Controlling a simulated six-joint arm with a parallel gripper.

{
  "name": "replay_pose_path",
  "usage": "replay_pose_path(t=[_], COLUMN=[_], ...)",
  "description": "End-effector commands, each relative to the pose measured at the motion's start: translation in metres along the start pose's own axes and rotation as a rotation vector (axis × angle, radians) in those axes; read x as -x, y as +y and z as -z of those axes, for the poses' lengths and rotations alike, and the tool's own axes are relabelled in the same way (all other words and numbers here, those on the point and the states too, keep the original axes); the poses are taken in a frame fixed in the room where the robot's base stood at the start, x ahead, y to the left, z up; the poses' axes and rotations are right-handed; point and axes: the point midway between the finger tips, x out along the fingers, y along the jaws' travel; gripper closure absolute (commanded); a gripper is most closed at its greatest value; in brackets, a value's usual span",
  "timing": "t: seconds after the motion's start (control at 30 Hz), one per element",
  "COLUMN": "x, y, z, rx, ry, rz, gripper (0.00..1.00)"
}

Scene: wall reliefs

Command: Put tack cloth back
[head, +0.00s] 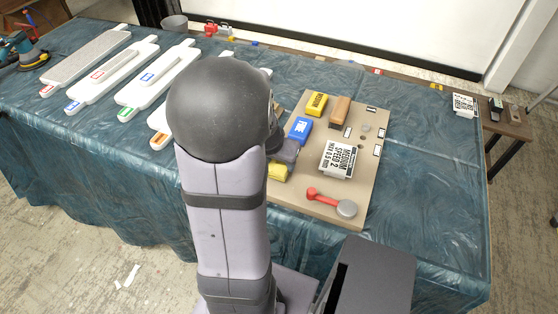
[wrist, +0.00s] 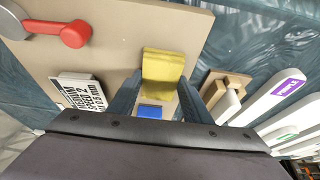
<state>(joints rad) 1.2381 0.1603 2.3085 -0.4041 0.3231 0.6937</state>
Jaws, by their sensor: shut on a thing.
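The tack cloth appears to be the yellow folded piece (wrist: 163,68) in the wrist view. It sits between the two fingers of my gripper (wrist: 160,88), which is shut on it. In the head view its yellow end (head: 278,172) shows below my dark gripper (head: 286,150), partly covered by my arm. The cloth is over the near left part of the tan board (head: 300,198). I cannot tell whether it touches the board.
On the board are a blue block (head: 300,128), a yellow block (head: 317,103), a brown block (head: 339,111), a white labelled box (head: 338,159) and a red-handled tool (head: 330,200). Long white panels (head: 115,73) lie to the left. The table's right side (head: 430,160) is largely clear.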

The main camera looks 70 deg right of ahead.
Motion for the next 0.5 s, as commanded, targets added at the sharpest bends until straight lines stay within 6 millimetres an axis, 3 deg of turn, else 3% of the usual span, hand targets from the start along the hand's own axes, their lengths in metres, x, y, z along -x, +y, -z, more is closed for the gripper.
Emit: replay_pose_path(t=[0.13,0.17,0.2,0.5], x=[-0.0040,-0.0025,-0.0022,-0.0019], y=[-0.0001,-0.0001,-0.0001,-0.0001], z=[-0.0015,-0.0008,-0.0007,-0.0005], rx=[0.000,0.000,0.000,0.000], ry=[0.001,0.001,0.000,0.001], rz=[0.000,0.000,0.000,0.000], gripper=[0.73,0.48,0.39,0.37])
